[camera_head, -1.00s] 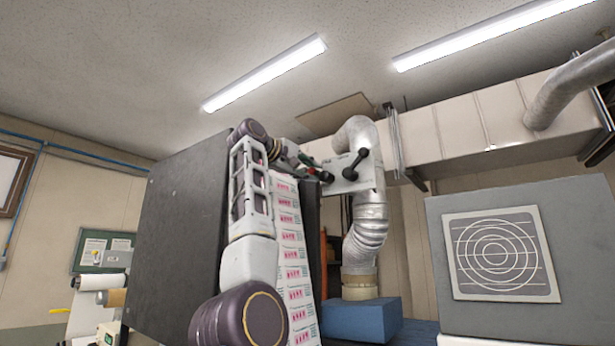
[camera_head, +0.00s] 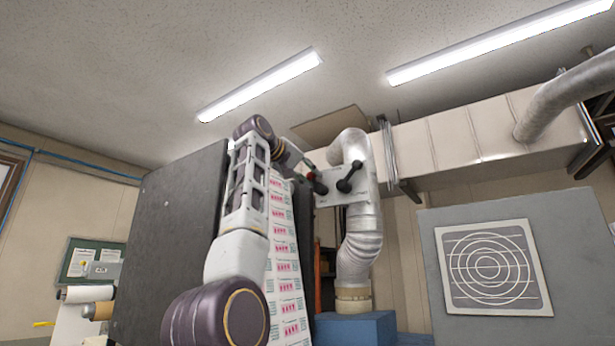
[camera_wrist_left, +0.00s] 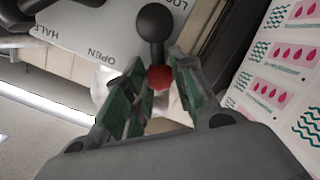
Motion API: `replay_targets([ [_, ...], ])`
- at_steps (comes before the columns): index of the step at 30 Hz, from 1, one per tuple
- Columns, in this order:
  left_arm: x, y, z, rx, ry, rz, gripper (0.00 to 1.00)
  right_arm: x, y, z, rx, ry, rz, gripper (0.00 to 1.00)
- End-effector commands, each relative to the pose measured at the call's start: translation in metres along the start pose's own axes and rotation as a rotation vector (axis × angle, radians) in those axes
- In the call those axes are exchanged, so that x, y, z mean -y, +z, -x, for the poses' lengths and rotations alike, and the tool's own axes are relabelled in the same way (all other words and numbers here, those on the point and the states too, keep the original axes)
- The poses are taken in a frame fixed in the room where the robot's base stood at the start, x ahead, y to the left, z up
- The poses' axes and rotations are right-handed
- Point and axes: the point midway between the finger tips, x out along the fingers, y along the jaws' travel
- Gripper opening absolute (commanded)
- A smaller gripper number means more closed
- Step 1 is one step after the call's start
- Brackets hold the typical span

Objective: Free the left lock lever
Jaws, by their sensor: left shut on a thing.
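The left lock lever has a black round hub (camera_wrist_left: 155,20), a dark shaft and a red knob (camera_wrist_left: 159,77). It sits on a pale plate (camera_wrist_left: 95,28) marked with words such as OPEN and HALF. My left gripper (camera_wrist_left: 152,85) is shut on the red knob, its green-padded fingers on either side of it. In the head view the left lock lever (camera_head: 320,186) shows at the left end of the plate (camera_head: 333,201), with my left gripper (camera_head: 309,177) at it, small and partly hidden. A second dark lever (camera_head: 350,177) stands to its right. My right gripper is out of view.
A dark machine panel (camera_head: 165,240) stands left of my arm. A printed label web (camera_head: 284,265) runs down beside it. A silver duct (camera_head: 362,240) rises behind the plate. A grey box (camera_head: 435,270) with a circle-pattern sheet stands at the right.

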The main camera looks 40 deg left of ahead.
Motion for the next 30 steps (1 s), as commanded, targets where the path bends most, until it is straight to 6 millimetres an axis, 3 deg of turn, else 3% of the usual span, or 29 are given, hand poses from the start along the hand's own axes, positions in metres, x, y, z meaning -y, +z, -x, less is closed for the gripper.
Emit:
replay_targets([
  [7,0.0000,0.0014,-0.0009,0.004,-0.001,0.000,0.02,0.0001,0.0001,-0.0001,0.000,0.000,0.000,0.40],
  [8,0.0000,0.0015,-0.0009,0.004,-0.001,0.000,0.27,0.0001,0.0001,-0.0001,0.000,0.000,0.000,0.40],
  [13,0.0001,0.0013,-0.0008,0.004,-0.001,0.001,0.48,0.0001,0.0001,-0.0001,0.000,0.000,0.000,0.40],
  [30,0.0001,0.0002,0.0063,0.001,0.000,0.001,0.48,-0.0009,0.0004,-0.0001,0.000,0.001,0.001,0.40],
])
